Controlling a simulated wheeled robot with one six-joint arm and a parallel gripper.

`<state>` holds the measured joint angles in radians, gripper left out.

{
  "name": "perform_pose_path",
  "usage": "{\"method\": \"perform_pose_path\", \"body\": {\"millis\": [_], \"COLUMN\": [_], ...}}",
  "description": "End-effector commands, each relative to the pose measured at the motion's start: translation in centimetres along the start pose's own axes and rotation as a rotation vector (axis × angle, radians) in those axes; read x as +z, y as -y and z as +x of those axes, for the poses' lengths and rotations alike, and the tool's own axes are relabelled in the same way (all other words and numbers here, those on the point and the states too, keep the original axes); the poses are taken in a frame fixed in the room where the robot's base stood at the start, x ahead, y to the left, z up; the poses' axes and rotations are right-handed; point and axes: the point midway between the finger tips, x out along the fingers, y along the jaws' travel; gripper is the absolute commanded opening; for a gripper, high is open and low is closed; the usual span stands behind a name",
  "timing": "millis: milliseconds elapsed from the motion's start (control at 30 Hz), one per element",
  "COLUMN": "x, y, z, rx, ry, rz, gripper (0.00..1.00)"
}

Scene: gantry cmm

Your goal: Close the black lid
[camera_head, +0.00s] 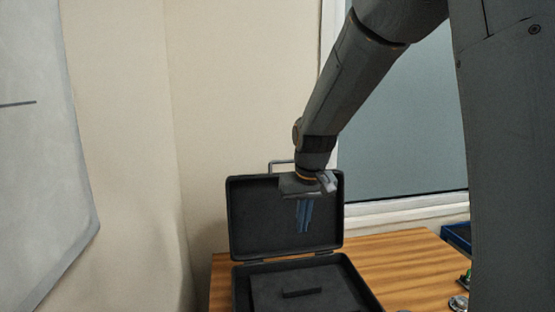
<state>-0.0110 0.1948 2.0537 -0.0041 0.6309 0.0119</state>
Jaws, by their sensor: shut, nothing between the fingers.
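The black lid (252,230) stands upright, open, at the back of a black case (243,288) on the wooden table. A grey metal handle (282,163) shows above the lid's top edge. The case's base lies open with a small dark bar (302,293) inside; its front is cut off by the picture's lower edge. My gripper (303,230) points down in front of the lid's inner face, with its blue fingers shut and empty. I cannot tell whether the fingers touch the lid. My wrist covers part of the lid's upper right.
The wooden table (400,265) is clear to the right of the case. A blue tray (457,237) and small metal parts (459,302) lie at the far right. A beige wall (215,100) and a window (410,130) stand behind.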

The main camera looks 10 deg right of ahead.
Motion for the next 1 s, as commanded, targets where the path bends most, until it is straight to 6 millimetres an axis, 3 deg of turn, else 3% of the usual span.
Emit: {"method": "perform_pose_path", "body": {"millis": [33, 200, 500, 700, 833, 1000], "x": [-3.0, -11.4, -23.3, -28.7, -30.9, -32.1], "y": [0.1, 0.4, 0.8, 1.2, 1.4, 1.6], "z": [-0.1, -1.9, -5.8, -8.7, -10.3, -11.8], "rx": [0.0, 0.0, 0.0, 0.001, 0.001, 0.001], "ry": [-0.009, -0.024, -0.053, -0.073, -0.084, -0.093], "rz": [-0.001, -0.002, -0.001, 0.0, 0.001, 0.002], "gripper": [0.0, 0.0, 0.0, 0.0, 0.0, 0.0]}}
